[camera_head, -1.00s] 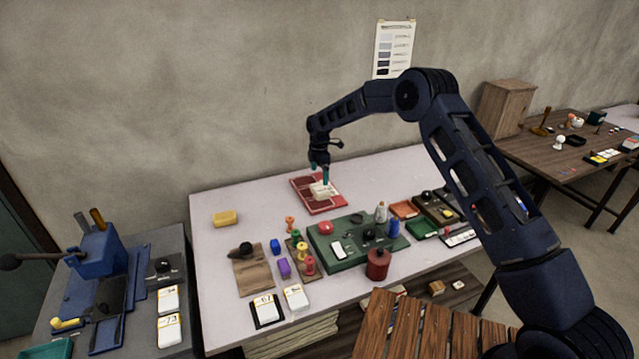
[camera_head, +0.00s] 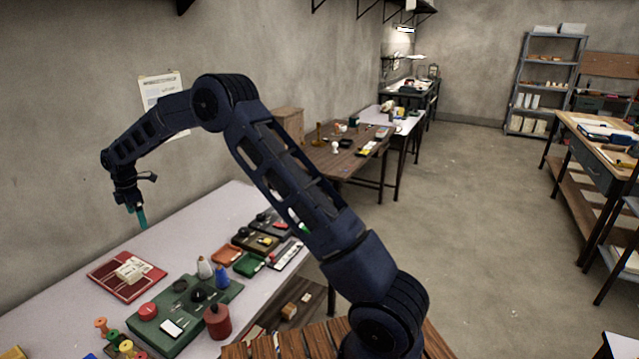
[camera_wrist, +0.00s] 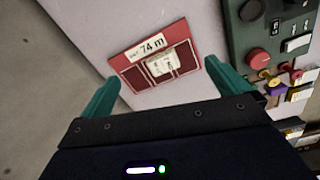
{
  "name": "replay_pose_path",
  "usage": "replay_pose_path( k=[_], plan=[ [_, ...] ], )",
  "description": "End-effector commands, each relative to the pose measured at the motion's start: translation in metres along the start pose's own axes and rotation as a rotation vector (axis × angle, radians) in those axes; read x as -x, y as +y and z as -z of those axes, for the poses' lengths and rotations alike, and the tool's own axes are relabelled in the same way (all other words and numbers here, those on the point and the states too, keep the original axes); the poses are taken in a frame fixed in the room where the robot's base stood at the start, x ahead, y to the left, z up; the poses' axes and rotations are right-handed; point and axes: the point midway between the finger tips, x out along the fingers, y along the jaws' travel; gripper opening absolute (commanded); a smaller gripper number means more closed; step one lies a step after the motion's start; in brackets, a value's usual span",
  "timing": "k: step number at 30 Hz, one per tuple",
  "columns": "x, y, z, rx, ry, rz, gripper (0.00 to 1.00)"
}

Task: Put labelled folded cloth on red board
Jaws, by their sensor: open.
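The labelled folded cloth (camera_head: 131,269) is a small cream bundle lying on the red board (camera_head: 107,284), near the back of the white table. In the wrist view the cloth (camera_wrist: 163,66) shows between my fingers, with a "74 m" label on the upper part of the red board (camera_wrist: 124,63). My gripper (camera_head: 142,216) is raised above the table, apart from the cloth. In the wrist view its two teal fingers (camera_wrist: 168,88) are spread wide with nothing between them.
A green tray (camera_head: 180,315) with small items stands right of the red board. A red canister (camera_head: 217,321) and several spools are near the front. Another brown table (camera_head: 345,158) stands farther back, with open floor to its right.

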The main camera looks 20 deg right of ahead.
Motion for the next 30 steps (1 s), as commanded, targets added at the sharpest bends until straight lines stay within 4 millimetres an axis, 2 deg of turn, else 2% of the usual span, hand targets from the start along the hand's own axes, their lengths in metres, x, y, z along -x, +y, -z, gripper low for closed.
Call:
replay_pose_path(
  k=[1, 3, 8, 15, 23, 30],
  plan=[
    [0.02, -0.006, -0.019, -0.046, -0.002, -0.012, 1.0],
    [0.043, -0.016, -0.043, -0.113, -0.005, -0.024, 1.0],
    [0.092, -0.044, -0.094, -0.266, -0.009, -0.051, 1.0],
    [0.155, -0.1, -0.165, -0.499, -0.01, -0.093, 1.0],
    [0.211, -0.175, -0.23, -0.756, -0.004, -0.141, 1.0],
    [0.248, -0.255, -0.277, -0.994, 0.009, -0.184, 1.0]
  ],
)
